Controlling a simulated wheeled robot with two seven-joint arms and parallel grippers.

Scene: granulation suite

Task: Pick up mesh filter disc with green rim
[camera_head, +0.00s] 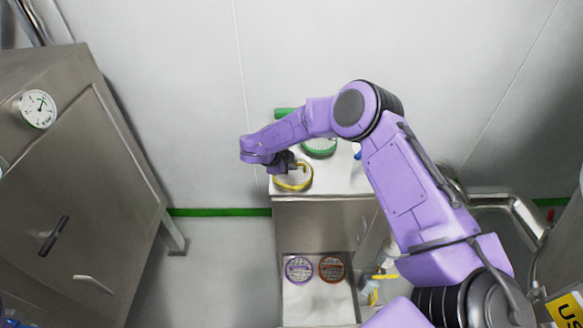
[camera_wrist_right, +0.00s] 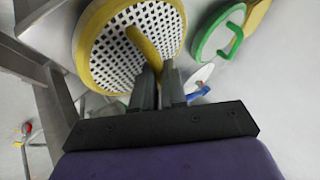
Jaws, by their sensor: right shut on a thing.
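The mesh filter disc with the green rim (camera_head: 320,147) lies on the white top of the cabinet, partly behind my right arm. It also shows in the right wrist view (camera_wrist_right: 217,32), with a green handle, apart from the fingers. My right gripper (camera_wrist_right: 160,78) is shut on the yellow handle of a yellow-rimmed mesh disc (camera_wrist_right: 110,48). In the head view this yellow-rimmed disc (camera_head: 293,187) is at the front left edge of the cabinet top. I cannot tell whether it is lifted clear of it. My left gripper is not in view.
A purple disc (camera_head: 299,269) and a brown-orange disc (camera_head: 331,269) lie on a lower white shelf. A green object (camera_head: 284,112) is at the back of the top. A steel cabinet with a gauge (camera_head: 38,109) stands at left. Open floor lies between the cabinets.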

